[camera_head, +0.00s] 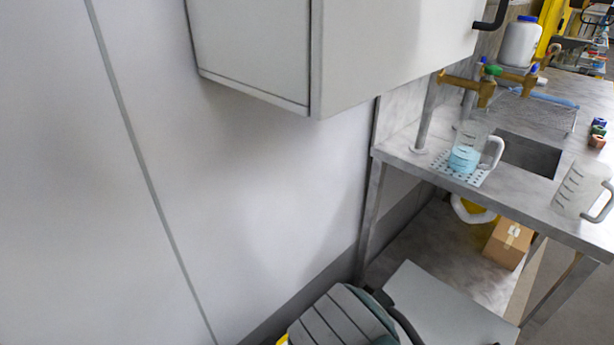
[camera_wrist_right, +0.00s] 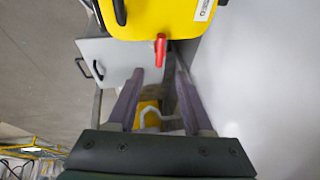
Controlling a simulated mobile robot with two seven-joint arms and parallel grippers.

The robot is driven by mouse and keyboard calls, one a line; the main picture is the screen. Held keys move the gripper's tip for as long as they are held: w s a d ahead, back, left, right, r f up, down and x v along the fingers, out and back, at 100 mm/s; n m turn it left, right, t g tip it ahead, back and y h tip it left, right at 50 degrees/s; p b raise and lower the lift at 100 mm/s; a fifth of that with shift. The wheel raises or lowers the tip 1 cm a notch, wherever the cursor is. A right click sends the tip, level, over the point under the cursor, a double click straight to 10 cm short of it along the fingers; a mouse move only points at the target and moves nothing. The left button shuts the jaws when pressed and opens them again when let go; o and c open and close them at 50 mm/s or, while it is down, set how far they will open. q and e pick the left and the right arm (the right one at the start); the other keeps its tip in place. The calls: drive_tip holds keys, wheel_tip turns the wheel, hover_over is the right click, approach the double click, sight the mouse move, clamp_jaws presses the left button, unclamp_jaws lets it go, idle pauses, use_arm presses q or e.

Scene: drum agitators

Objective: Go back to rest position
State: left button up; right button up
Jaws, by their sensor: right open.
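My right gripper (camera_wrist_right: 160,74) shows in the right wrist view with its two purple-grey fingers apart and nothing between them. A yellow body with a red handle (camera_wrist_right: 160,50) lies just beyond the fingertips at the top of that view. I cannot tell how far it is from them. Neither gripper shows in the head view. My left gripper is out of sight.
A steel table (camera_head: 405,158) at the right carries a beaker of blue liquid (camera_head: 466,150) and an empty beaker (camera_head: 575,192). A cardboard box (camera_head: 508,243) sits on its lower shelf. A white cabinet (camera_head: 390,50) overhangs. A grey panel (camera_head: 445,308) stands below.

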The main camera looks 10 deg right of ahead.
drive_tip(key=s+d+r+n+g, duration=0.1)
drive_tip(key=s+d+r+n, duration=0.25)
drive_tip(key=s+d, duration=0.4)
drive_tip(key=s+d+r+n+y, duration=0.2)
drive_tip(key=s+r+n+y, duration=0.1)
drive_tip(key=s+r+n, duration=0.65)
wheel_tip(320, 180, up, 34)
drive_tip(key=w+p, duration=0.1)
drive_tip(key=p, duration=3.2)
drive_tip(key=shift+f, duration=0.15)
